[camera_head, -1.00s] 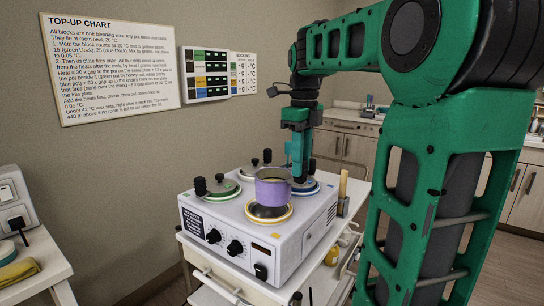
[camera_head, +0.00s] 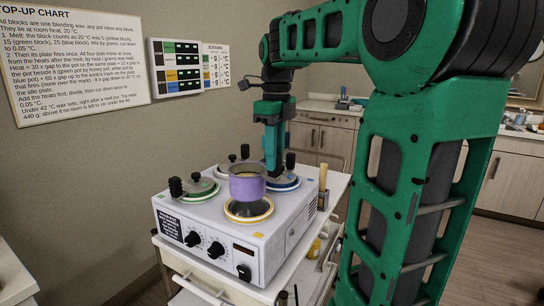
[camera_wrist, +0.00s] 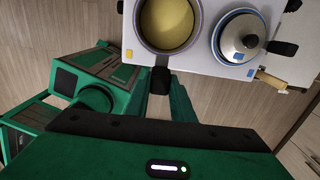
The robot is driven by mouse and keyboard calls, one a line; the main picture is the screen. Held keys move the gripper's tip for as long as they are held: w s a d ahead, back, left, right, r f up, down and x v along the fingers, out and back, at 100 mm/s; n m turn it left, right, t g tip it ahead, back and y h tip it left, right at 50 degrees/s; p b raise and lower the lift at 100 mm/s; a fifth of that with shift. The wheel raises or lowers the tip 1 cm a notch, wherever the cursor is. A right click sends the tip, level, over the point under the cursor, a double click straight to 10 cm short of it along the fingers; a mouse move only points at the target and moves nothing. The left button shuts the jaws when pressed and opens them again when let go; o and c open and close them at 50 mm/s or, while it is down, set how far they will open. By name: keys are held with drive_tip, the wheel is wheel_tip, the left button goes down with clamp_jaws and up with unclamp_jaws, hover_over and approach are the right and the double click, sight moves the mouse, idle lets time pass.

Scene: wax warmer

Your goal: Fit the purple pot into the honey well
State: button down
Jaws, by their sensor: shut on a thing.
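The purple pot (camera_head: 247,189) is upright, with pale yellow wax inside. It hangs a little above the honey well (camera_head: 249,211), a dark opening with a yellow ring at the front of the white warmer. The dark opening shows under the pot's base. In the wrist view I look down on the pot's yellow wax (camera_wrist: 167,22); the pot hides most of the well there. My gripper (camera_head: 275,175) points down behind the pot's right side in the head view. It is shut on the pot's dark handle (camera_wrist: 160,80), which shows in the wrist view.
The white warmer (camera_head: 270,250) stands on a trolley. A lidded blue-ringed pot (camera_head: 285,183) sits right of the purple pot, and a green-ringed lidded pot (camera_head: 193,190) left. Another lidded pot is behind. A wooden stick (camera_head: 323,177) stands at the warmer's right side.

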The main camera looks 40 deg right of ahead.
sight(276, 174)
drive_tip(key=shift+s+f, duration=0.1)
drive_tip(key=shift+f, duration=2.15)
drive_tip(key=shift+f, duration=0.2)
drive_tip(key=shift+d+f, duration=0.1)
drive_tip(key=shift+f, duration=2.6)
idle(0.8)
drive_tip(key=c, duration=1.5)
unclamp_jaws()
drive_tip(key=shift+s, duration=0.1)
drive_tip(key=shift+o, duration=0.2)
drive_tip(key=shift+r, duration=0.15)
